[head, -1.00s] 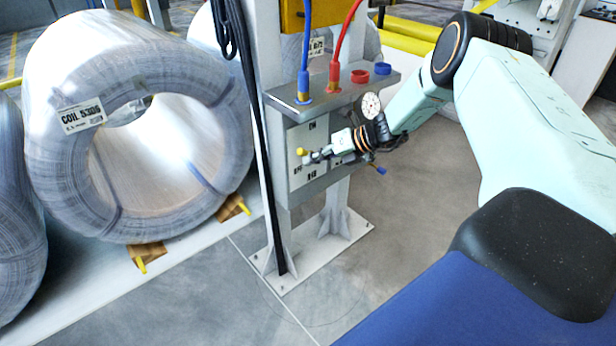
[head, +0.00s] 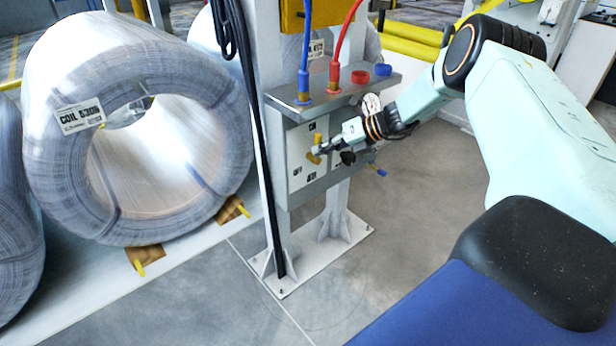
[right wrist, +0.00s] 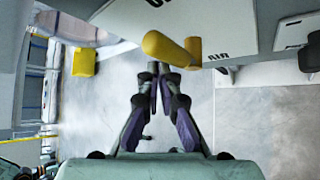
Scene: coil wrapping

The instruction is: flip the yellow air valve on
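The yellow air valve (head: 316,142) is on the light front plate of the grey station post. Its handle stands roughly upright, its upper end near the small label at the top of the plate. In the right wrist view the yellow handle (right wrist: 168,50) lies just beyond the fingertips. My right gripper (head: 321,150) reaches in from the right at the valve. In the right wrist view its fingers (right wrist: 155,72) are together with nothing visible between them. The tips are close to the handle; I cannot tell whether they touch it. My left gripper is not in view.
A shelf (head: 345,92) with blue and red hoses and two caps juts out above the plate. A round gauge (head: 371,104) sits right of the plate, partly behind my right arm. A large wrapped coil (head: 60,170) stands left. The floor right of the post is clear.

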